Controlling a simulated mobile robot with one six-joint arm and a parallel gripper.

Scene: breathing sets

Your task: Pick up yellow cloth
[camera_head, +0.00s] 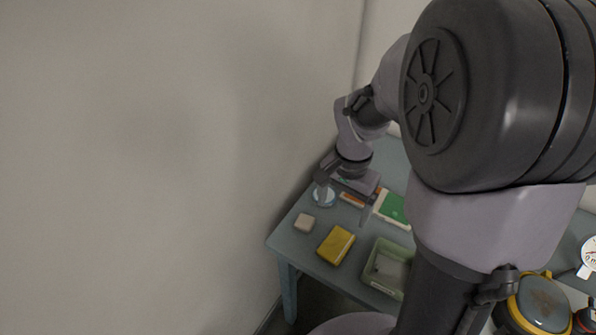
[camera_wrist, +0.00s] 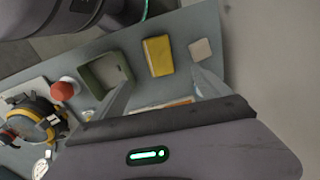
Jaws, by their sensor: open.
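The yellow cloth (camera_head: 336,246) looks like a folded, block-shaped piece lying flat near the front edge of the blue-grey table. In the wrist view the yellow cloth (camera_wrist: 158,57) shows beyond the fingertips, in line with the space between them. My gripper (camera_head: 345,206) is open, pointing down over the table behind the cloth and apart from it. In the wrist view the two fingers of my gripper (camera_wrist: 160,92) are spread wide. I see nothing held between them.
A beige block (camera_head: 304,223) lies left of the cloth; a green tray (camera_head: 376,283) stands close on its right. An orange item (camera_head: 352,200) and a green-and-white item (camera_head: 393,208) lie behind. The wrist view shows a red round object (camera_wrist: 63,91). A wall borders the table's left.

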